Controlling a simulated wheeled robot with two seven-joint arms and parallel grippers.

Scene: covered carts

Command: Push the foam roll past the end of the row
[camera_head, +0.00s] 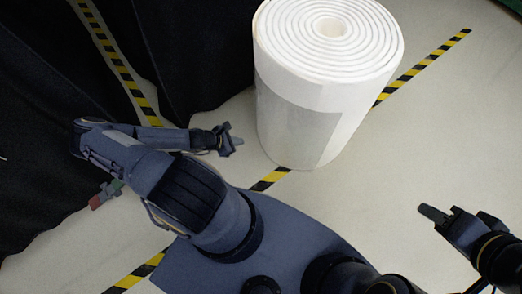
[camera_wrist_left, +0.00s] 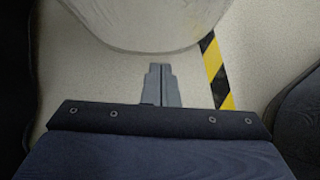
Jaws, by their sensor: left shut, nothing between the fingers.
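The foam roll (camera_head: 290,115) is a large white upright cylinder with a spiral top and a greyish label patch on its side. It stands on the floor over a yellow-black tape line. Its lower curved edge (camera_wrist_left: 150,25) fills the top of the left wrist view. My left gripper (camera_head: 238,141) is shut and empty, low beside the roll's left side, with a small gap seen in the head view. In the left wrist view its fingertips (camera_wrist_left: 160,68) point at the roll, just short of its edge. My right gripper (camera_head: 428,212) is at the lower right, apart from the roll.
Dark covered carts (camera_head: 200,50) stand at the left and upper left, close to my left arm. Yellow-black tape (camera_head: 425,65) runs diagonally across the floor under the roll; another strip (camera_head: 115,60) lies between the covers. The floor right of the roll is clear.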

